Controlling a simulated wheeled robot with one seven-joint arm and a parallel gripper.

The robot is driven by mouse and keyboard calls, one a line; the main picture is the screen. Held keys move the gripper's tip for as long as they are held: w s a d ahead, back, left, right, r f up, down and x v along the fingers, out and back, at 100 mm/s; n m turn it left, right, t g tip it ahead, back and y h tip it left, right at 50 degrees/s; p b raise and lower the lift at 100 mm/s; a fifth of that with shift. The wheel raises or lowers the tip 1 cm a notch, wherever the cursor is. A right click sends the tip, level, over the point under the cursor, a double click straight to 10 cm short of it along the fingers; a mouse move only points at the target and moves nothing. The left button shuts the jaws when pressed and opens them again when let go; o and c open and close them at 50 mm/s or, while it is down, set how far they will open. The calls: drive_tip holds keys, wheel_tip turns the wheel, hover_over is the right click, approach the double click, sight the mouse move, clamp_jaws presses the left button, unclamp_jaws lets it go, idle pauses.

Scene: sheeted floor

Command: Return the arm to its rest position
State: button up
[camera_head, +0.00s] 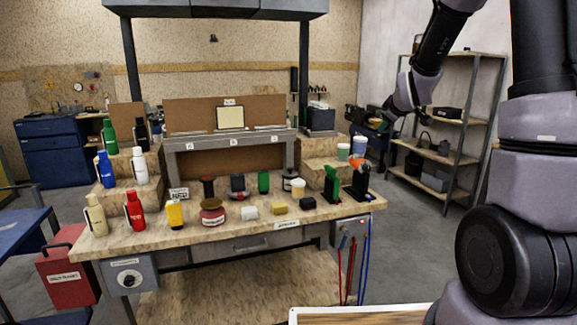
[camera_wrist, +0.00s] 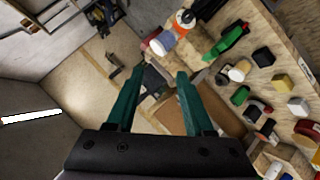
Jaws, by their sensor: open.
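My gripper (camera_wrist: 150,72) shows in the wrist view with its two teal fingers spread wide. It is open, with nothing held between the fingers. In the head view my arm (camera_head: 436,45) is raised at the upper right, with its forearm slanting down and left to the wrist (camera_head: 404,95). The wrist is in the air above and to the right of the workbench (camera_head: 270,235). The fingers are too small and dark there to make out clearly.
A metal shelf (camera_head: 455,120) stands behind my arm at the right. A red bin (camera_head: 68,272) is at lower left.

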drive_tip(key=s+a+r+m+g+y, duration=0.1)
drive_tip(key=s+r+m, duration=0.25)
drive_tip(key=s, duration=0.45)
drive_tip(key=s+a+r+m+g, duration=0.1)
drive_tip(key=s+a+r+m, duration=0.15)
drive_tip(key=s+r, duration=0.35)
drive_tip(key=s+a+m+g+y, duration=0.1)
drive_tip(key=s+m, duration=0.6)
drive_tip(key=s, duration=1.4)
drive_tip(key=shift+s+a+g+y, duration=0.4)
drive_tip(key=shift+a+g, duration=0.4)
drive_tip(key=shift+a, duration=0.4)
